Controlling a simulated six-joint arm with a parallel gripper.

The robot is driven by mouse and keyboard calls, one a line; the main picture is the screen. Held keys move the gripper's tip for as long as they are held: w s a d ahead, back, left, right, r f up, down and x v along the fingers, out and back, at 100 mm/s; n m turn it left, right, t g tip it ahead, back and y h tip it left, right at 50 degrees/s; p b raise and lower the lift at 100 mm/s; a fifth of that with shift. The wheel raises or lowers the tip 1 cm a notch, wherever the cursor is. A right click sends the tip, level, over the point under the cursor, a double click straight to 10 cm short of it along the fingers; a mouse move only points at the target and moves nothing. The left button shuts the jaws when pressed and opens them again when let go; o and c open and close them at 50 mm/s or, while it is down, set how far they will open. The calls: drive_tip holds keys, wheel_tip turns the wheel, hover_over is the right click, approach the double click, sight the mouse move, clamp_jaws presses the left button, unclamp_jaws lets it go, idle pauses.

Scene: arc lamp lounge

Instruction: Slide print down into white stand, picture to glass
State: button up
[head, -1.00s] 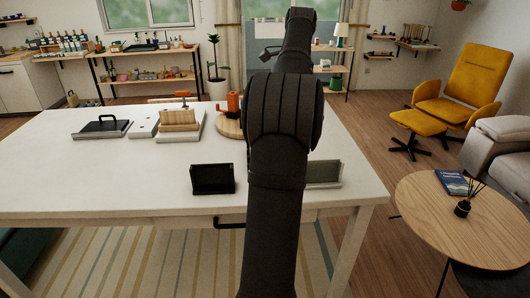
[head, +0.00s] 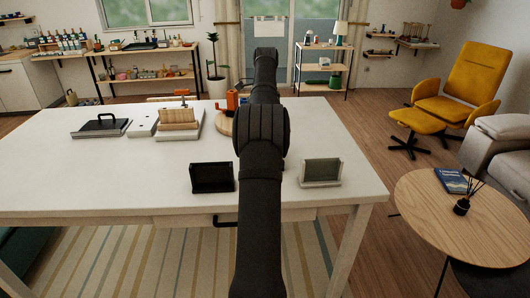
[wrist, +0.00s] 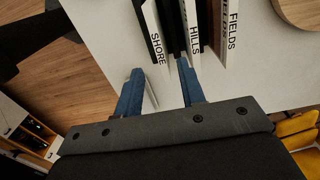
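The white stand (head: 321,174) is upright at the front right of the table, with a grey-green panel in it. A similar black stand (head: 212,178) is to its left. Upright slabs lettered SHORE (wrist: 153,38), HILLS (wrist: 192,33) and FIELDS (wrist: 229,35) stand in a row in the wrist view, with dark strips between them. My gripper (wrist: 160,69) has its blue fingers spread, with pale table surface between them and the slab ends just beyond. I see nothing held. The head view hides the gripper behind my arm; I cannot tell which print the task means.
A white-based rack with tan panels (head: 179,119) stands toward the back of the table. A round wooden board (head: 226,127) with an orange object (head: 232,100) is to its right. A black tray with a handle (head: 101,127) is to its left. The table's front left is clear.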

wheel_tip(320, 180, down, 12)
drive_tip(key=shift+a+f, duration=0.15)
drive_tip(key=shift+f, duration=0.05)
idle(0.4)
drive_tip(key=shift+c, duration=0.5)
clamp_jaws()
